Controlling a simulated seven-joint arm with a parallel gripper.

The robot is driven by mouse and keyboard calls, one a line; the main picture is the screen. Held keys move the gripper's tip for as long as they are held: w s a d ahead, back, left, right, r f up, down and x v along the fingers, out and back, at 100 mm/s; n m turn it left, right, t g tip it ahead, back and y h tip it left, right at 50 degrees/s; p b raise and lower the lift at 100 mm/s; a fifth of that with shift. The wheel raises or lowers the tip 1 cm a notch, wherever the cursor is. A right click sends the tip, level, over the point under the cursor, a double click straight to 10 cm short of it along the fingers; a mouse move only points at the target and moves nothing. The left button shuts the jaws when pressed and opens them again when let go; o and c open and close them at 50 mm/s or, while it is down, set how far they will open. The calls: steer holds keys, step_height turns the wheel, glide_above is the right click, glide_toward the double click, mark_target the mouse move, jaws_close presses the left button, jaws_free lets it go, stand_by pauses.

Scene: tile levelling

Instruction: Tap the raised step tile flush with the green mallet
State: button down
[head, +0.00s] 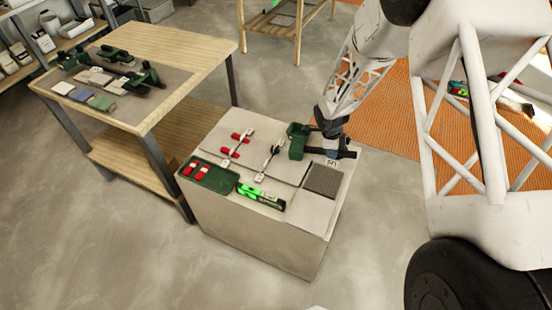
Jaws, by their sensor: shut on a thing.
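My gripper (327,152) is above the right back part of a grey block. It is shut on the green mallet, whose dark green head (297,141) shows to the left of the fingers. The handle is mostly hidden by the gripper. The mallet head is over or near the back edge of the tiles; I cannot tell whether it touches. A light grey tile (286,172) on the block top shows a dark line along its front edge and may be the raised step tile, but its height is too small to tell.
The grey block (262,238) also holds a green tray (221,182) with red pieces, a bright green level (262,196), red clips (228,153) and a dark textured square (323,181). A wooden table (188,48) with tools stands at left. Floor in front is clear.

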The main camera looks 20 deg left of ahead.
steer(key=shift+r, duration=0.1)
steer(key=s+r, duration=0.4)
steer(key=s, duration=0.2)
steer(key=shift+r, duration=0.4)
steer(key=shift+f, duration=0.2)
steer(key=shift+f, duration=2.6)
step_height(320, 180, down, 4)
steer(key=shift+f, duration=0.2)
steer(key=shift+r, duration=2.55)
